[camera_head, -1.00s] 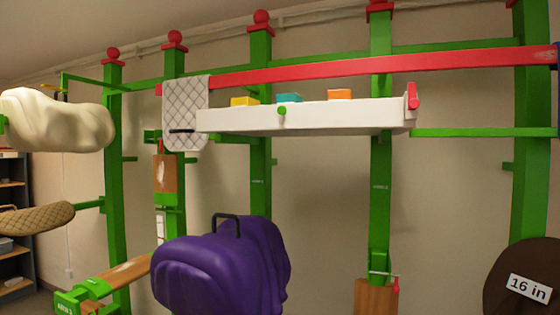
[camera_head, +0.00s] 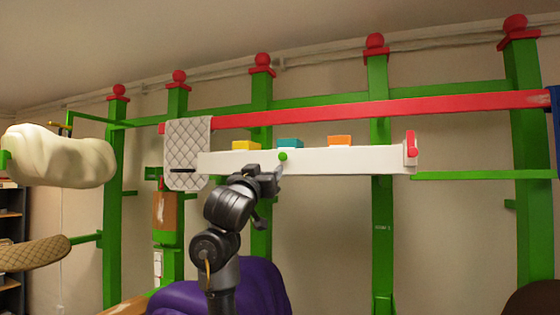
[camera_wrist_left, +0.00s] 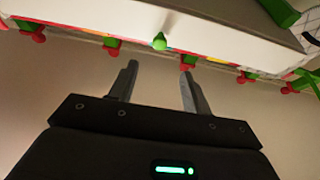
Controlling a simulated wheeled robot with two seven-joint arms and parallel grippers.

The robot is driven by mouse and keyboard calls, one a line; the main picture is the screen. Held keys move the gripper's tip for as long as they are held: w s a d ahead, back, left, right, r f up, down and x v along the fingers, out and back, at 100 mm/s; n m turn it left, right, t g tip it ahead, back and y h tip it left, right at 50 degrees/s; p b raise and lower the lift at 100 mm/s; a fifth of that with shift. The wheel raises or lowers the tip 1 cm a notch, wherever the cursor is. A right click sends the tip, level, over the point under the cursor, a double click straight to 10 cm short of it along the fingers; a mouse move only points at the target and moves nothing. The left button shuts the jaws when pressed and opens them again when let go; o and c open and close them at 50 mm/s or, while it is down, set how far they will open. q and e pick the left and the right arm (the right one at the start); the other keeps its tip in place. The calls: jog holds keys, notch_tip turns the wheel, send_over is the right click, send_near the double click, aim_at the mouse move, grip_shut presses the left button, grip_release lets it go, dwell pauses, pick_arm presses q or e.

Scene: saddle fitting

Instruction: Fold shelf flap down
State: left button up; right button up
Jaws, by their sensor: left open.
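The white shelf flap (camera_head: 335,161) stands out level from the green frame, with a small green knob (camera_head: 283,156) on its front face. My left gripper (camera_head: 272,178) is just below the flap near the knob, with its jaws open and empty. In the left wrist view the two fingers (camera_wrist_left: 158,85) are apart, and the flap (camera_wrist_left: 210,28) lies beyond them with the knob (camera_wrist_left: 159,41) a little ahead of the gap between the tips. A red lever (camera_head: 411,145) stands upright at the flap's right end. My right gripper is not in view.
Yellow (camera_head: 246,146), teal (camera_head: 290,143) and orange (camera_head: 339,141) blocks sit on the flap. A quilted grey pad (camera_head: 187,150) hangs at its left end. A purple saddle (camera_head: 262,283) is below my left arm, and a cream saddle (camera_head: 58,156) is at far left.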

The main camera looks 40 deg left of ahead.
aim_at(282, 157)
pick_arm(q)
jog(key=p+x, duration=0.6)
jog(key=x, duration=0.4)
jog(key=shift+w+a+p, duration=0.1)
jog(key=shift+w+p, duration=0.35)
jog(key=shift+w, duration=0.05)
grip_shut()
